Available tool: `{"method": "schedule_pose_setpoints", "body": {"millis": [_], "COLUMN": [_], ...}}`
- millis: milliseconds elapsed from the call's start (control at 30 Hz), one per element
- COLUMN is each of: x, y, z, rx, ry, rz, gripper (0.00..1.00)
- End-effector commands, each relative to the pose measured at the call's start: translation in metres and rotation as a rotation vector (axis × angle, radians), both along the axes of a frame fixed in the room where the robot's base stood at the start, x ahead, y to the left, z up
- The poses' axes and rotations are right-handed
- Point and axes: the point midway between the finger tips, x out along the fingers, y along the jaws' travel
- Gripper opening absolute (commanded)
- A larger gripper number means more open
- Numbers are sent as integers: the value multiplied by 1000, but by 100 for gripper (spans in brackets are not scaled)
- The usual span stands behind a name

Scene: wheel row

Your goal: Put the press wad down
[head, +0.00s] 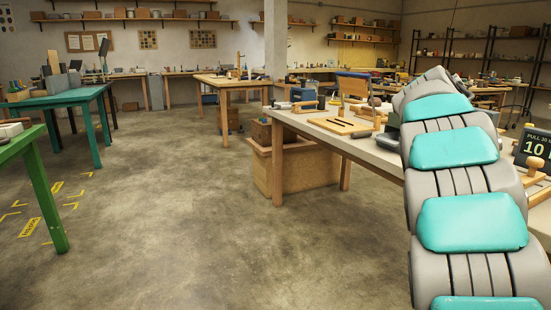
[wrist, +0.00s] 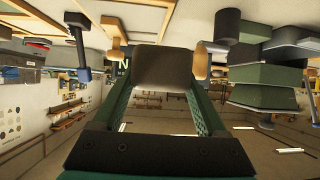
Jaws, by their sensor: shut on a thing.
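In the wrist view my gripper (wrist: 163,88) has its two green fingers on either side of a dark grey-brown rounded block, which I take to be the press wad (wrist: 163,66). The gripper is shut on it. The wrist picture is upside down, with a pale bench top (wrist: 190,10) along its upper edge. Whether the wad touches the bench I cannot tell. In the head view my arm covers the right side, and neither the gripper nor the wad can be made out.
In the wrist view, dark green stacked blocks (wrist: 265,75) stand at right, and a wooden-framed piece (wrist: 130,18) and a blue-and-black tool (wrist: 80,45) at left. In the head view, a wooden workbench (head: 345,135) holds several tools; a green table (head: 45,190) stands at left, with open floor (head: 190,210) between.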

Motion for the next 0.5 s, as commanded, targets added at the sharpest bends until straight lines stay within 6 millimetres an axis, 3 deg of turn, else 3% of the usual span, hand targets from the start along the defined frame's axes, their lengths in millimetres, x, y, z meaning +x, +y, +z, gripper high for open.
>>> {"method": "schedule_pose_setpoints", "body": {"millis": [200, 500], "x": [2, 11], "y": [25, 81], "z": [-23, -86], "rx": [-1, 1], "ry": [0, 3], "rz": [71, 243], "gripper": [0, 0]}}
